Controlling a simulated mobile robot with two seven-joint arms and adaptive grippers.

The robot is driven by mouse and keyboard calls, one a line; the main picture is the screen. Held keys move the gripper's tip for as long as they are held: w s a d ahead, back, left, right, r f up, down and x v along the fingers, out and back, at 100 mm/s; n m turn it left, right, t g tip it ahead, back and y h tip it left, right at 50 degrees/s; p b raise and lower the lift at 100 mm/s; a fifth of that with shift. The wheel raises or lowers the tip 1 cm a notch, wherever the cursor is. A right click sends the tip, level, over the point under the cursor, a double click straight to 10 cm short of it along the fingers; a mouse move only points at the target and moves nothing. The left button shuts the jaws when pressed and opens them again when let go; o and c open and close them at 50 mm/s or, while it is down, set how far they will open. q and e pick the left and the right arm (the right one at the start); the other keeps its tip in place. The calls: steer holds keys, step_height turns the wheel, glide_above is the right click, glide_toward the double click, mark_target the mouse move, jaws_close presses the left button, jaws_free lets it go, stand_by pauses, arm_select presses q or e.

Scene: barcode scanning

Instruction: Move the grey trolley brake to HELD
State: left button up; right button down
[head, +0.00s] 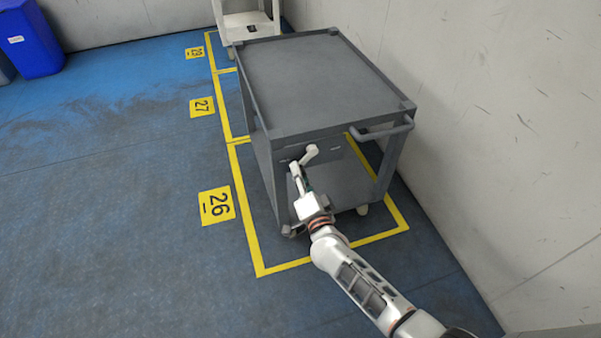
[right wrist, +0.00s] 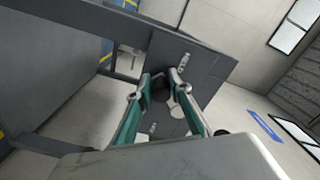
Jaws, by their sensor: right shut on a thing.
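The grey trolley (head: 320,80) stands in the yellow-marked bay 26. My right gripper (head: 303,165) is at the upper part of the trolley's near end, below the top deck and left of the push handle. My left gripper is out of view.
The push handle (head: 384,131) sticks out at the trolley's near right corner. A pale wall (head: 480,120) runs close along the right. Another white trolley (head: 249,22) stands behind. Blue floor (head: 110,200) is open on the left; a blue bin (head: 30,40) stands far left.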

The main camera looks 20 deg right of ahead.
steer(key=shift+a+r+y, duration=0.15)
steer(key=shift+a+y, duration=0.15)
steer(key=shift+a, duration=0.4)
steer(key=c, duration=2.1)
jaws_free()
steer(key=shift+o, duration=1)
steer(key=shift+a, duration=0.1)
steer(key=shift+d, duration=0.3)
